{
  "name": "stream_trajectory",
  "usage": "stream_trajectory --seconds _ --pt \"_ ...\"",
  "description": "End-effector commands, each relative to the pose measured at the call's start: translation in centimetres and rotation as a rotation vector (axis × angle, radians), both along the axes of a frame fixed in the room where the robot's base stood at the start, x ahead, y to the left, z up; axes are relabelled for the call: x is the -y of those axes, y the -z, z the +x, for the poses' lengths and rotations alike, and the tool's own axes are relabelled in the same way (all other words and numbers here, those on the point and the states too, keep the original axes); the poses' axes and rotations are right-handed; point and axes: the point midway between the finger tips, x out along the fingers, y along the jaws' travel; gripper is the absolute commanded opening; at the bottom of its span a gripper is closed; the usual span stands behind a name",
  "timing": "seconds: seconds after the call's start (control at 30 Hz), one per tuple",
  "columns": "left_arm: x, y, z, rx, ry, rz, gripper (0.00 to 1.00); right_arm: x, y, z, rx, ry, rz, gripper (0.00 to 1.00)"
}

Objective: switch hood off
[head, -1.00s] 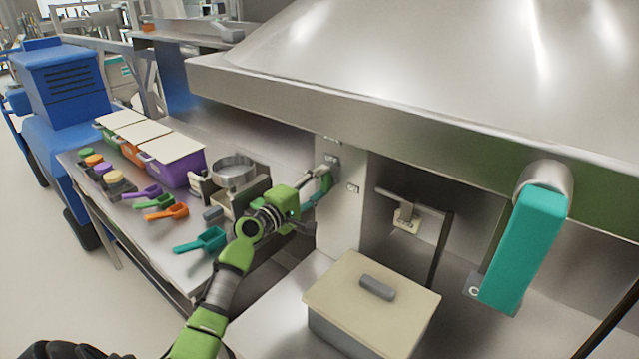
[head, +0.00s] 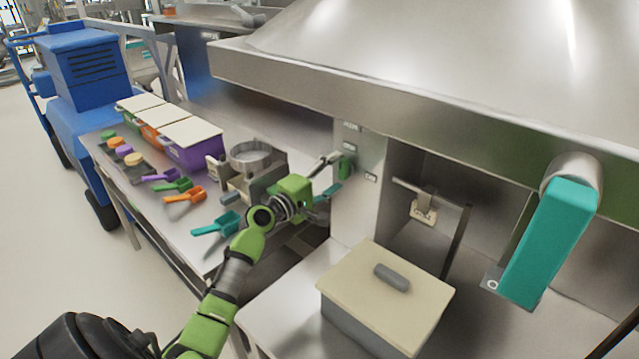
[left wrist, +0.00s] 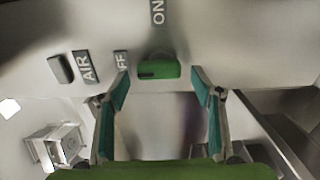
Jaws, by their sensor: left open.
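The green hood switch (head: 345,168) sits on a grey metal panel (head: 358,215) under the hood. In the left wrist view the switch (left wrist: 158,69) shows between an "ON" label (left wrist: 158,12) and a partly covered "OFF" label (left wrist: 121,62). My left gripper (head: 333,174) is open at the panel. In the left wrist view its teal fingertips (left wrist: 160,83) stand on either side of the switch with nothing between them. I cannot tell whether a fingertip touches the panel. My right gripper is not in view.
The steel hood (head: 440,125) overhangs the panel. A teal block (head: 548,243) hangs from its edge at right. A lidded box (head: 385,290) stands on the counter below. Scoops, tubs and a metal pan (head: 252,155) crowd the left table. An "AIR" label (left wrist: 85,66) is beside the switch.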

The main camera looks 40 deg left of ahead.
Motion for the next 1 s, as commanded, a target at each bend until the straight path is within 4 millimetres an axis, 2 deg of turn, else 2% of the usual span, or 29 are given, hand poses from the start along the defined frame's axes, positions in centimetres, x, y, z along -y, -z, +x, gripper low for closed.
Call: stream_trajectory --seconds 0.3,0.5,0.67,1.0 --pt "-0.5 0.2 -6.7 -0.003 0.000 0.000 0.60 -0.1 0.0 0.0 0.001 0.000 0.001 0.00" --pt "-0.8 0.1 -9.6 -0.003 0.000 -0.001 0.60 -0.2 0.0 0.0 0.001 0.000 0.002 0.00" --pt "-0.8 0.1 -10.4 -0.002 0.001 -0.001 0.60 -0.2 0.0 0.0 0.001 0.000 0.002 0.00" --pt "-0.8 0.0 -10.5 -0.001 0.000 -0.001 0.60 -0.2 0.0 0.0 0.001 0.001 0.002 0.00"
